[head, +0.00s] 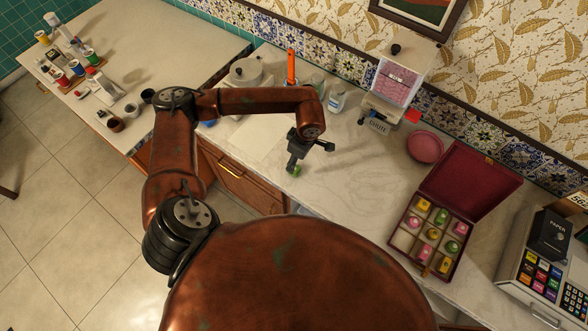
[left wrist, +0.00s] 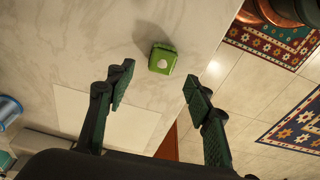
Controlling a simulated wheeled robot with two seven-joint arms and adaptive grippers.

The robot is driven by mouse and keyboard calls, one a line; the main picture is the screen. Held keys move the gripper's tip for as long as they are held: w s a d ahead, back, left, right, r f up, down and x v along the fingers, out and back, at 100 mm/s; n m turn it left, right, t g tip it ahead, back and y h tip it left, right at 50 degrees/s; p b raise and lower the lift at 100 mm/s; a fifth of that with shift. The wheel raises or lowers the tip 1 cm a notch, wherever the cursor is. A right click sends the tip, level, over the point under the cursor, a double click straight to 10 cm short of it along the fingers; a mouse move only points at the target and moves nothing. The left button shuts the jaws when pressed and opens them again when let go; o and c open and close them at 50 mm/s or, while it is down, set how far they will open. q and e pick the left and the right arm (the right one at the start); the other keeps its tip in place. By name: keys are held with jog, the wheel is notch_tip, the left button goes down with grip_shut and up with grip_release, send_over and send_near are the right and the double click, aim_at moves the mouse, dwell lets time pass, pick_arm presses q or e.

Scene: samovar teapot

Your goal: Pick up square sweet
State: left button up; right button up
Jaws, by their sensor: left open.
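A green square sweet (left wrist: 162,60) with a pale mark on top lies on the light marble counter near its front edge. In the head view the sweet (head: 296,169) shows just below my left gripper (head: 300,160). In the left wrist view my left gripper (left wrist: 155,88) is open, with one finger on each side and the sweet ahead of the gap, apart from both fingers. Other sweets, pink, green and yellow, sit in compartments of an open dark red box (head: 463,200) on the right. My right gripper is not in view.
A pale sheet (head: 262,140) lies left of the sweet. A dispenser (head: 395,90) labelled CHUTE and a pink plate (head: 425,147) stand at the back. A cash register (head: 540,270) is at far right. The counter between the sweet and the box is clear.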

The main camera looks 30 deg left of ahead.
pick_arm(q)
jog(key=shift+s+a+f+p, duration=0.1)
jog(key=shift+f+p, duration=0.1)
jog(key=shift+f, duration=0.7)
jog(key=shift+w+a+f+p, duration=0.1)
jog(key=shift+f+p, duration=0.05)
jog(key=shift+f, duration=0.7)
jog(key=shift+s+a+f+p, duration=0.1)
jog(key=shift+f+p, duration=0.1)
jog(key=shift+f, duration=0.7)
jog(key=c, duration=1.1)
jog(key=shift+r, duration=0.1)
